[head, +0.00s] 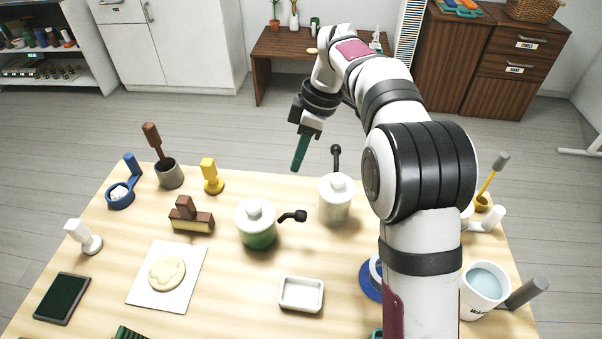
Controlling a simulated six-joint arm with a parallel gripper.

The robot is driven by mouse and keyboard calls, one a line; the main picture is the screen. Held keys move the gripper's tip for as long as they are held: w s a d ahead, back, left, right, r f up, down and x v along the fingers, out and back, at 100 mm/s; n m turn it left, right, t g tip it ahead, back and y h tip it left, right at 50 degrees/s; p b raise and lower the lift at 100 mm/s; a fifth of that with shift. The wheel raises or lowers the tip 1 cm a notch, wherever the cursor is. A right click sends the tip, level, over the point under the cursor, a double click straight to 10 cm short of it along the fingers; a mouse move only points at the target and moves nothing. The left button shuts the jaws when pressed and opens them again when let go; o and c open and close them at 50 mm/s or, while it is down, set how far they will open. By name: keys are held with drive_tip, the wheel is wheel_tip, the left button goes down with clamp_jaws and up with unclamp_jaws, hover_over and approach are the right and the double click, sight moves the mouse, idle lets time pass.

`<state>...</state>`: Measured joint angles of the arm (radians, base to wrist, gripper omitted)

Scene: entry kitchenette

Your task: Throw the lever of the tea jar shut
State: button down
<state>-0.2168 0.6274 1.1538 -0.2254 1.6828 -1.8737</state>
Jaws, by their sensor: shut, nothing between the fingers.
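A lidded jar with green contents (257,238), which looks like the tea jar, stands upright near the middle of the table. Its black lever (293,216) sticks out to the right and ends in a knob. A second lidded jar with pale contents (334,208) stands behind it to the right, with its black lever (336,158) pointing away toward the back. I see no readable label on either jar. My gripper (296,166) is shut and empty, its teal fingers pointing down near the table's back edge. It is apart from both jars, left of the pale jar's lever.
A small white dish (300,294) lies in front of the jars. A brown brush (190,217) and a yellow stamp-like tool (211,178) stand to the left. A white bucket (484,288) is at the right. My arm hides part of the table's right side.

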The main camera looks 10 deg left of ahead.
hover_over(304, 212)
drive_tip(key=a, duration=0.4)
wheel_tip(304, 212, down, 9)
drive_tip(key=shift+w+d+f, duration=0.2)
drive_tip(key=shift+d+f, duration=0.6)
drive_tip(key=shift+f, duration=0.15)
drive_tip(key=shift+d+f, duration=0.3)
drive_tip(key=shift+f, duration=0.3)
drive_tip(key=shift+d+f, duration=0.2)
drive_tip(key=shift+d, duration=0.2)
drive_tip(key=shift+d+f, duration=0.6)
drive_tip(key=shift+d, duration=0.1)
drive_tip(key=shift+d+f, duration=0.35)
drive_tip(key=shift+f, duration=0.35)
drive_tip(key=shift+d+f, duration=0.4)
drive_tip(key=shift+f, duration=0.25)
drive_tip(key=shift+d+f, duration=0.35)
drive_tip(key=shift+f, duration=0.35)
drive_tip(key=shift+d+f, duration=0.1)
drive_tip(key=shift+f, duration=1.15)
